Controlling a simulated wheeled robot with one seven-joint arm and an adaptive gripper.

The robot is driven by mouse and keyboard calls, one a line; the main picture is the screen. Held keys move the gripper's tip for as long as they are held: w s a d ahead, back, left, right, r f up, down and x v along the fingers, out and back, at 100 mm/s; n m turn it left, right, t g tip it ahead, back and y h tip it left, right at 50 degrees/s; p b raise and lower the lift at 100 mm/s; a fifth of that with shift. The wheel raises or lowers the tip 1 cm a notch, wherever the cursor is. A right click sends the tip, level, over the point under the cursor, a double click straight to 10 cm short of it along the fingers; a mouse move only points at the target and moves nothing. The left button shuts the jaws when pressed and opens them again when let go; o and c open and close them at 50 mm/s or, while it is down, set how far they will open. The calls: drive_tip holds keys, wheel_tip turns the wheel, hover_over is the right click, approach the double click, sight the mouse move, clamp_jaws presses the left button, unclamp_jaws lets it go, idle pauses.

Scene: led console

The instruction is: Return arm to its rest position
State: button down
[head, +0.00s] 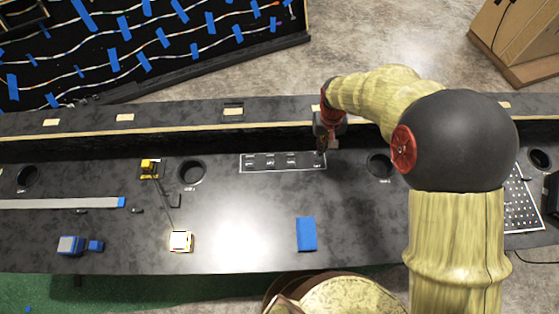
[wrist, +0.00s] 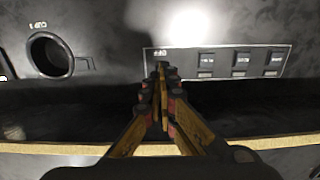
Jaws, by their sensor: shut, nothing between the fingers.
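My gripper (head: 322,148) is over the back part of the dark console desk (head: 250,215) in the head view. It is at the right end of a black panel (head: 262,161) with a white outline and several small labelled switches. In the wrist view my gripper (wrist: 161,70) has its fingers together with nothing between them. Its tips lie over the panel's edge (wrist: 187,70); I cannot tell whether they touch it. My arm reaches in from the right side of the head view, bent over the desk.
Round holes (head: 191,171) are cut in the desk. A raised ledge (head: 80,122) runs behind it. A yellow device (head: 149,168), a white-and-yellow block (head: 181,241), a blue pad (head: 306,233) and blue blocks (head: 71,245) lie left and front. A perforated plate (head: 522,205) is at right.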

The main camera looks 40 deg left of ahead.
idle(0.4)
drive_tip(key=s+d+r+m+t, duration=0.2)
drive_tip(key=s+d+r, duration=0.3)
drive_tip(key=d+r, duration=0.5)
drive_tip(key=s+d+r+m+t, duration=0.1)
drive_tip(key=s+d+r+m, duration=0.2)
drive_tip(key=d+r, duration=0.7)
drive_tip(key=s+d+r+m+t, duration=0.2)
drive_tip(key=s+d+r, duration=0.4)
drive_tip(key=d+r, duration=0.5)
drive_tip(key=d+m, duration=0.1)
drive_tip(key=d, duration=0.5)
drive_tip(key=shift+s+d+t, duration=0.15)
drive_tip(key=shift+s+t, duration=0.15)
drive_tip(key=shift+s, duration=0.05)
